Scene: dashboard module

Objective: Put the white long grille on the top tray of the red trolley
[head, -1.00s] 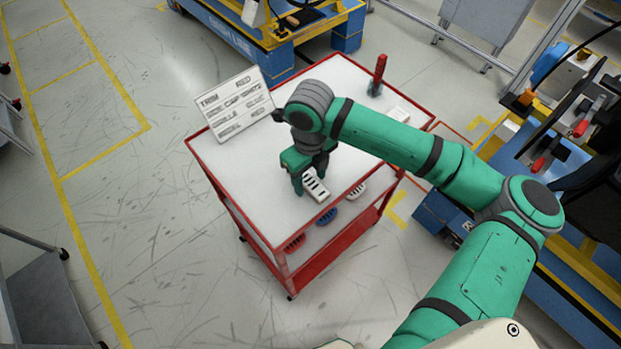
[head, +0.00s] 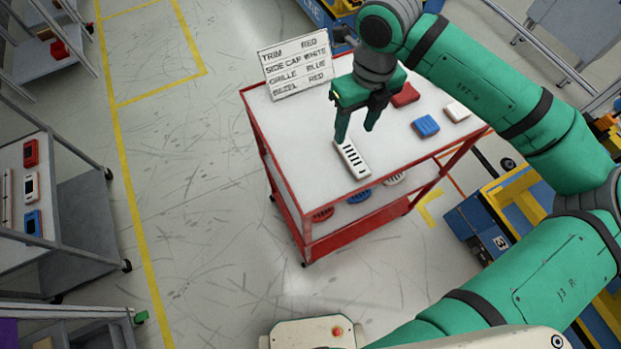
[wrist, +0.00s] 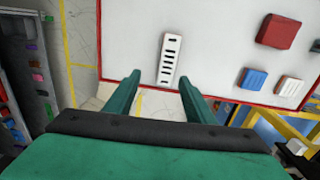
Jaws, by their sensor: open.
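The white long grille (head: 352,160), a narrow white piece with a row of dark slots, lies flat on the top tray (head: 300,125) of the red trolley, near its front edge. My gripper (head: 355,136) is open and empty above and just behind the grille in the head view. In the wrist view the grille (wrist: 169,60) lies beyond the fingertips of my gripper (wrist: 162,85), in line with the gap between them and apart from both fingers.
A red block (head: 405,95), a blue block (head: 426,126) and a white block (head: 457,111) lie on the tray's right side. A sign (head: 296,65) stands at its back left. Several round grilles, including a blue one (head: 358,196), sit on the shelf below. A grey trolley (head: 75,190) stands left.

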